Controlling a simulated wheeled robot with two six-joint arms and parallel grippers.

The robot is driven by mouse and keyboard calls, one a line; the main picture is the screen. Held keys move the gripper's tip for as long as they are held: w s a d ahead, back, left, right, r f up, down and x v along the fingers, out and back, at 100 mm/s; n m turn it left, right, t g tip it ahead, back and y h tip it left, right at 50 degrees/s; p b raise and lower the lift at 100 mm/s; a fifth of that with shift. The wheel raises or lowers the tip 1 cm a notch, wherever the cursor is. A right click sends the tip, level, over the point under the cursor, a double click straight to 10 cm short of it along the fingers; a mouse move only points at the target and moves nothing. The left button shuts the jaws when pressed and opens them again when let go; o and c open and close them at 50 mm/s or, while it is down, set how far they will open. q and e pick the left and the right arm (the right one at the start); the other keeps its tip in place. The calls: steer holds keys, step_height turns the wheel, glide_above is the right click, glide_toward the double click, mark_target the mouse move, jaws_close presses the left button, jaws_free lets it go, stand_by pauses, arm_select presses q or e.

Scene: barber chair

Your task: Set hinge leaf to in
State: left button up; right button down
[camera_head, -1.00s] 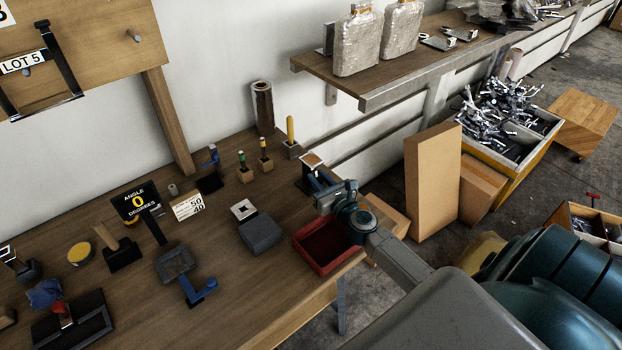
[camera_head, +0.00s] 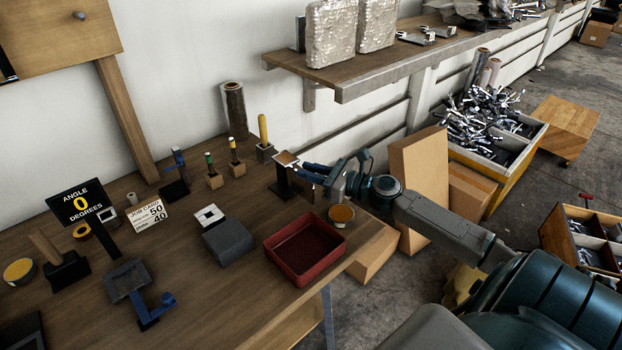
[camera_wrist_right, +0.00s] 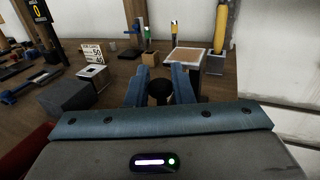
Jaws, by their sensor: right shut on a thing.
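My right gripper (camera_head: 310,172) reaches in from the right, low over the bench's far right end. In the right wrist view its blue fingers (camera_wrist_right: 160,88) are closed around a small dark round-ended piece (camera_wrist_right: 159,92). Just beyond the fingertips is a square brown-topped plate with a pale rim (camera_head: 286,158), on a black stand; it also shows in the right wrist view (camera_wrist_right: 188,58). I cannot tell whether the held piece joins this stand, nor surely which part is the hinge leaf. My left gripper is not in view.
A red tray (camera_head: 270,254) and an orange-topped round tin (camera_head: 341,214) lie on the bench near my right gripper. A grey block (camera_head: 228,241), the angle sign reading 0 (camera_head: 80,203) and small tools stand left. A shelf (camera_head: 370,82) juts out behind.

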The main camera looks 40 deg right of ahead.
stand_by(0.3)
steer(key=c, duration=1.3)
jaws_free()
steer(key=shift+d, duration=0.1)
